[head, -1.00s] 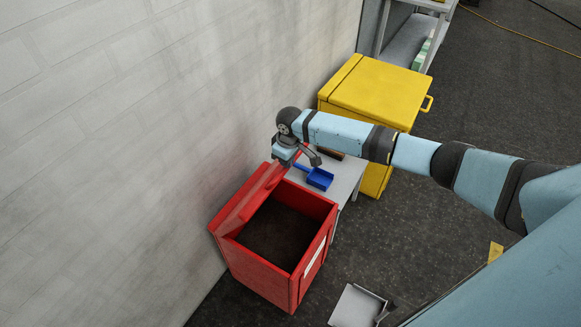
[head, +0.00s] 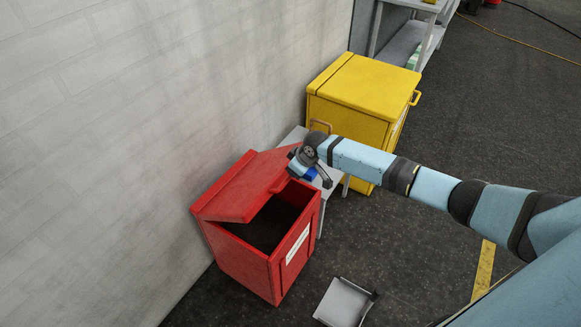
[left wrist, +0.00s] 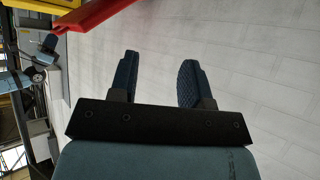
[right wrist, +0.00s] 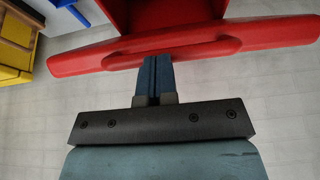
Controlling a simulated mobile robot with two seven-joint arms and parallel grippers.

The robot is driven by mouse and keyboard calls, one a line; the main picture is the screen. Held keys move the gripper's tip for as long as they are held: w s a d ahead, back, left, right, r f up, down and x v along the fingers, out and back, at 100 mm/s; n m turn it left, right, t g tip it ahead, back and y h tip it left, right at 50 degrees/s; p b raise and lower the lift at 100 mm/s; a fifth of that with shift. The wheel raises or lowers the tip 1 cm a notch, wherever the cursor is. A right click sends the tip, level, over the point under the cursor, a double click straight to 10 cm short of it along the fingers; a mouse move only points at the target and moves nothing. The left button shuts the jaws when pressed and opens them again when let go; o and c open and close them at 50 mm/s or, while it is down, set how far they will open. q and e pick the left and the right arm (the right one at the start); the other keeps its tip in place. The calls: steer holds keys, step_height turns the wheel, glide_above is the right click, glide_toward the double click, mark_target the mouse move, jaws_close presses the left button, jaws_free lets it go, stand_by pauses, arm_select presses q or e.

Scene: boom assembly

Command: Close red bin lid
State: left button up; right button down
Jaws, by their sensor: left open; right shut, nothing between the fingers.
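The red bin (head: 245,262) stands against the wall at the lower middle of the head view. Its lid (head: 240,188) is partly lowered, tilted over the opening, with the dark inside showing. My right gripper (head: 291,178) is shut and empty at the lid's near right edge. In the right wrist view its closed fingertips (right wrist: 156,60) meet the lid's raised lip (right wrist: 180,52); firm contact is hard to tell. My left gripper (left wrist: 157,62) is open and empty, facing the wall, with a red edge (left wrist: 100,12) above it. The left gripper is outside the head view.
A yellow bin (head: 365,90) stands behind the red one, with a small grey table (head: 327,188) between them holding a blue item (head: 310,174). A grey dustpan-like tray (head: 343,303) lies on the floor. The wall (head: 150,120) is close on the left.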

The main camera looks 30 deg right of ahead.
arm_select(q)
step_height(320, 180, down, 11)
steer(key=w+d+t+h+b, duration=0.1)
steer(key=d+b, duration=0.1)
steer(key=b, duration=2.1)
steer(key=shift+d+f, duration=0.2)
steer(key=shift+d, duration=0.05)
arm_select(e)
steer(key=s+d+f+t+y, duration=0.1)
steer(key=s+f, duration=0.3)
steer(key=f, duration=0.8)
steer(key=s+d+f+t+y, duration=0.2)
steer(key=s+d+f+t, duration=0.2)
steer(key=f, duration=0.8)
steer(key=shift+s+d+f, duration=0.2)
steer(key=shift+s, duration=0.35)
arm_select(q)
steer(key=shift+r, duration=0.15)
arm_select(e)
steer(key=shift+r, duration=0.1)
arm_select(q)
steer(key=s+p, duration=0.1)
steer(key=p, duration=0.4)
steer(key=shift+s+d+g+y+p, duration=0.1)
steer(key=shift+d+g+y+p, duration=0.05)
steer(key=shift+g+y+p, duration=0.25)
arm_select(e)
steer(key=r+v, duration=0.1)
steer(key=v, duration=1.1)
steer(key=shift+r, duration=0.3)
